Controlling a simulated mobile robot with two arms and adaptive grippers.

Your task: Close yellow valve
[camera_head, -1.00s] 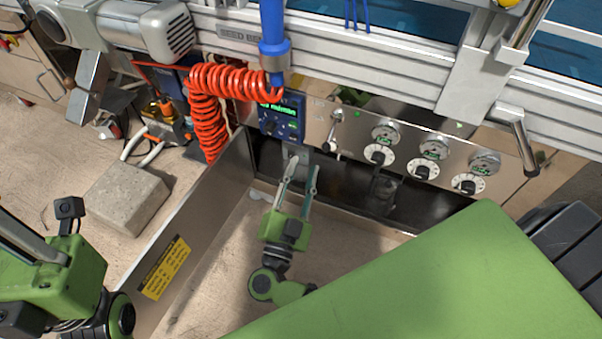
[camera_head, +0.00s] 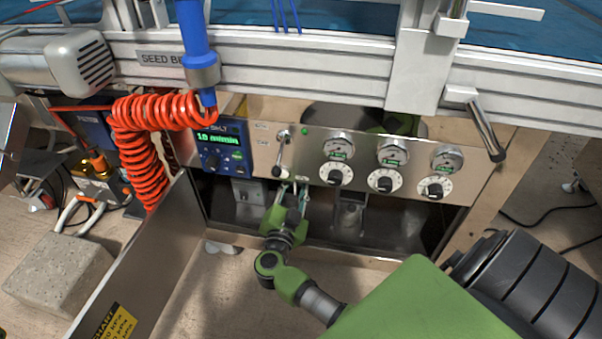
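A small orange-yellow fitting (camera_head: 97,162) sits on a brassy body at the far left, below the blue box. It is the only valve-like yellow part I see, and its handle position is too small to tell. My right gripper (camera_head: 294,185) is in front of the steel control panel (camera_head: 310,150), just below the panel's metal lever (camera_head: 281,155) with a dark knob. Its two fingers are apart, with nothing seen between them. It is well to the right of the yellow fitting. My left gripper is out of view.
An orange coiled hose (camera_head: 140,140) hangs between the fitting and the blue display box (camera_head: 220,150). A metal side plate (camera_head: 150,260) slants across the lower left. A concrete block (camera_head: 58,270) lies on the floor. Three gauges with dials line the panel.

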